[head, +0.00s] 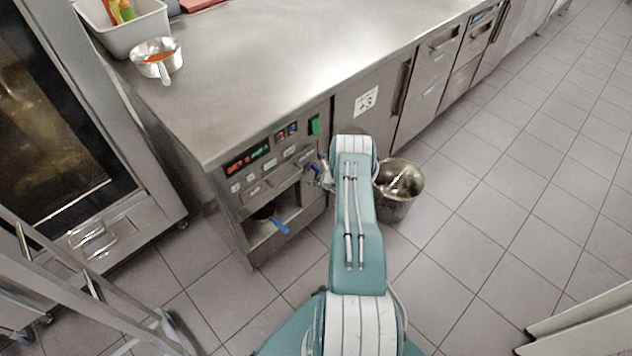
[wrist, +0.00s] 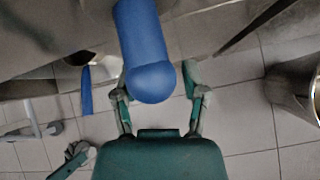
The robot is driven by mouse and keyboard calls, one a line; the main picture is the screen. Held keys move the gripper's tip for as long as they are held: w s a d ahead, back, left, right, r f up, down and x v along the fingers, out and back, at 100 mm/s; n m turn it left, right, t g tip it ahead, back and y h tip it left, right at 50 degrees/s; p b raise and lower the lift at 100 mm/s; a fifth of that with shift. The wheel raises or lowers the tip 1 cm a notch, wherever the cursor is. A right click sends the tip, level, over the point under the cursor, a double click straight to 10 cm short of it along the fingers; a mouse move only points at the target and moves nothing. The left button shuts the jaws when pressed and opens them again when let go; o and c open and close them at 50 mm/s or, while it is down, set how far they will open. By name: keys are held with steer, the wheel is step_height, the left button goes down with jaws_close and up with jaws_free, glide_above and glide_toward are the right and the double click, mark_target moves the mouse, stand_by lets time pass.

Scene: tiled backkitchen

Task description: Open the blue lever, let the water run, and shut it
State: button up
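In the wrist view a thick blue lever (wrist: 143,45) with a rounded end comes down from the top, its end overlapping the gap between my gripper's fingers (wrist: 160,95). The fingers stand apart on either side of it; I cannot tell whether either one touches it. In the head view my gripper (head: 322,177) is partly hidden by my arm, close to the front of the steel unit under its control panel. A second, thinner blue handle (head: 279,225) sits lower, at the unit's open niche; it also shows in the wrist view (wrist: 87,90). No running water is visible.
A steel bucket (head: 399,190) stands on the floor right of my arm, also at the wrist view's right edge (wrist: 296,90). The steel counter (head: 250,70) holds a pan (head: 157,58) and a white bin (head: 125,35).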

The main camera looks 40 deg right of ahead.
steer(key=shift+r, duration=0.15)
steer(key=shift+s+r, duration=0.15)
steer(key=shift+r, duration=0.05)
steer(key=v, duration=1.1)
steer(key=shift+s, duration=0.2)
